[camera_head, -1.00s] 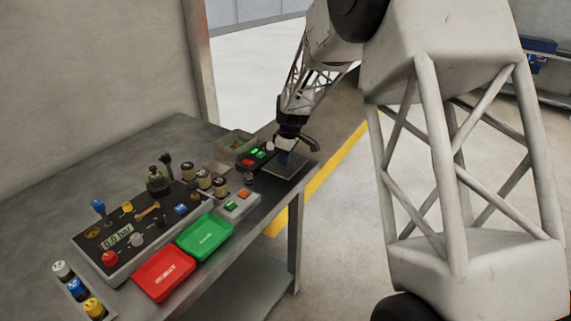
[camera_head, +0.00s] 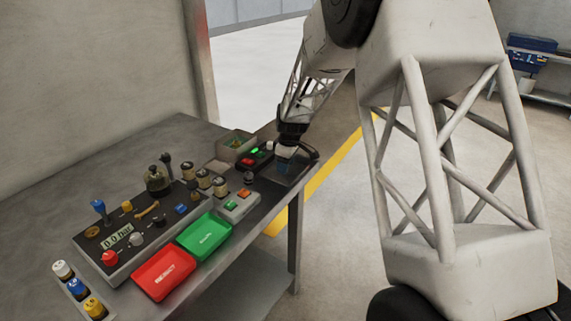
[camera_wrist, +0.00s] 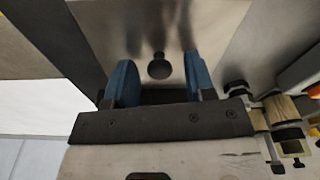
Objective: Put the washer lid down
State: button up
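The washer lid (camera_wrist: 215,30) is a flat metal plate with a small dark round knob (camera_wrist: 158,66). It lies under my gripper (camera_wrist: 159,62) in the wrist view. My two blue fingers stand apart on either side of the knob, with a visible gap on both sides. In the head view my gripper (camera_head: 285,153) is low over the table's far right corner, above the dark flat plate (camera_head: 279,174). My gripper partly covers that plate there. I cannot tell the height of the fingertips above it.
Beside the plate are a dark box with lit buttons (camera_head: 248,161) and an open bin (camera_head: 233,147). Nearer stand several jars, a small button box (camera_head: 240,205), a green tray (camera_head: 206,236), a red tray (camera_head: 163,273) and a control panel (camera_head: 113,265). The table's back left is bare.

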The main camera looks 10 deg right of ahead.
aim_at(290, 172)
jog(key=shift+r, duration=0.15)
notch_tip(290, 172, up, 12)
jog(key=d, duration=0.1)
jog(key=shift+s, duration=0.4)
dwell(0.3)
jog(key=shift+d, duration=0.1)
dwell(0.5)
jog(key=s+r+m+t, duration=0.1)
jog(key=s+r+m, duration=0.3)
jog(key=s, duration=0.8)
jog(key=s+r+m, duration=0.1)
jog(key=s+r, duration=0.5)
jog(key=s, duration=0.6)
jog(key=s+f+m+h, duration=0.1)
jog(key=s+m, duration=0.5)
jog(key=s, duration=1.8)
jog(key=shift+s+a+f+t, duration=0.2)
jog(key=shift+a+f+t, duration=0.2)
jog(key=shift+f, duration=0.2)
